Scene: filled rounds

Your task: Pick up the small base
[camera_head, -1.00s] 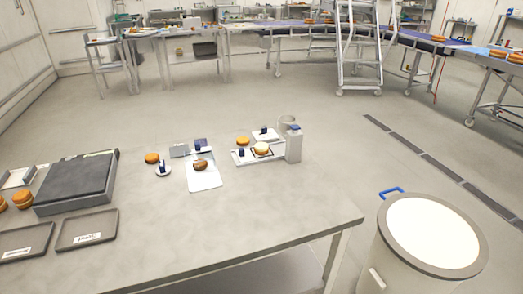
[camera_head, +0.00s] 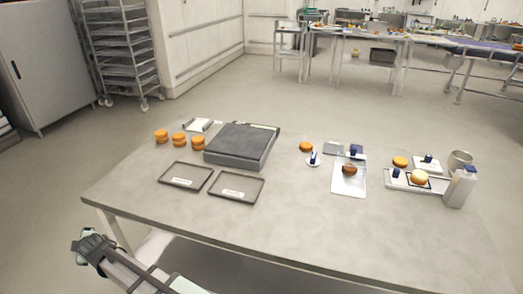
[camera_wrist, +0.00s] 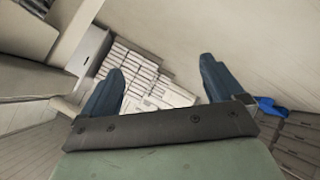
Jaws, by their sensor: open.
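Several orange-brown rounds that could be bases lie on the table. Three are at the left: one round (camera_head: 161,135), a second (camera_head: 179,139) and a third (camera_head: 198,143). Another round (camera_head: 306,147) lies right of the dark slab, and one (camera_head: 400,161) lies at the right. A paler round (camera_head: 419,177) sits on a board, and a brown round (camera_head: 349,169) on a white sheet. I cannot tell which is the small base. My gripper (camera_wrist: 160,86) is open and empty in the wrist view, away from the tabletop. My arm shows at the lower left of the head view.
The grey table (camera_head: 290,225) has a clear front. It bears a dark slab (camera_head: 240,143), a left tray (camera_head: 186,176), a right tray (camera_head: 236,188), a white carton (camera_head: 461,187) and a metal cup (camera_head: 459,161). A rack (camera_head: 120,55) stands behind, at the left.

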